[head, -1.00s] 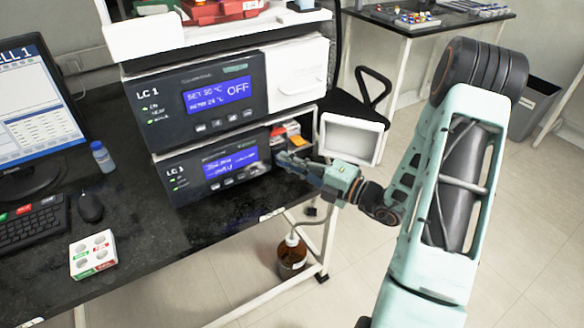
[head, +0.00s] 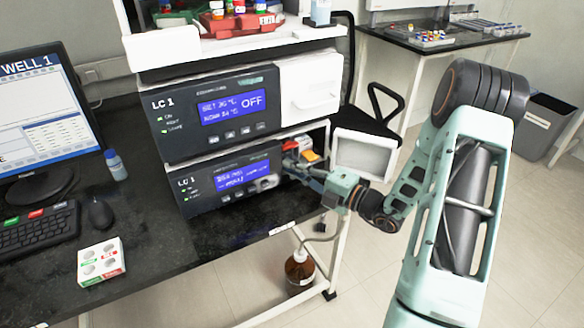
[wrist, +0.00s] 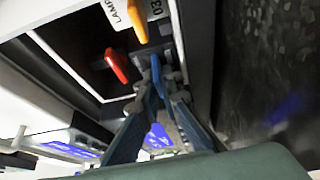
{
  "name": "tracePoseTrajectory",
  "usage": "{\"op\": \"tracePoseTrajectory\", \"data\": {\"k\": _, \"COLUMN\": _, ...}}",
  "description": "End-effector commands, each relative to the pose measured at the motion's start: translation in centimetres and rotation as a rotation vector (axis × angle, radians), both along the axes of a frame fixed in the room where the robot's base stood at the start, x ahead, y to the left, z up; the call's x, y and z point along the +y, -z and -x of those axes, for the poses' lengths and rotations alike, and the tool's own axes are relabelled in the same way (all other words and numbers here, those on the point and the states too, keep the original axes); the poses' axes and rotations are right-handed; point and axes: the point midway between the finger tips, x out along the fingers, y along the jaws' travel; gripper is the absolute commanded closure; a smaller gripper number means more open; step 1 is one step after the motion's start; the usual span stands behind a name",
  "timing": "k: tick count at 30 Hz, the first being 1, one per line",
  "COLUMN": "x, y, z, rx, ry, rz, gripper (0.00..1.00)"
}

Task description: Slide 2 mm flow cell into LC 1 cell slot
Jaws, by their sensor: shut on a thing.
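The lower LC 1 unit (head: 228,178) has a lit blue display and an open bay (head: 320,138) at its right end. My gripper (head: 292,168) reaches to the mouth of this bay from the right. In the wrist view my gripper (wrist: 158,88) is shut on a blue-tabbed piece (wrist: 156,68), which I take to be the 2 mm flow cell. Its far end is hidden, so I cannot tell whether it is in a slot. An orange tab (wrist: 137,20) and a red tab (wrist: 116,65) stand inside the bay, apart from my fingers.
The upper LC 1 unit (head: 215,112) sits directly above, its display reading OFF. A white lamp label (wrist: 118,12) is beside the orange tab. Bay walls are close around my fingers. A brown bottle (head: 299,272) stands below; a white cell holder (head: 101,262) lies on the bench.

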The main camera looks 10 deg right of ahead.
Motion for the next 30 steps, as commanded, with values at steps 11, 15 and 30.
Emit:
{"op": "tracePoseTrajectory", "data": {"k": 11, "x": 0.0, "y": 0.0, "z": 0.0, "rx": -0.001, "ry": 0.0, "rz": -0.001, "gripper": 0.74}}
{"op": "tracePoseTrajectory", "data": {"k": 15, "x": 0.0, "y": 0.1, "z": 0.0, "rx": 0.002, "ry": 0.0, "rz": 0.001, "gripper": 0.74}}
{"op": "tracePoseTrajectory", "data": {"k": 30, "x": -5.6, "y": 0.1, "z": 5.4, "rx": 0.0, "ry": 0.005, "rz": 0.0, "gripper": 0.74}}
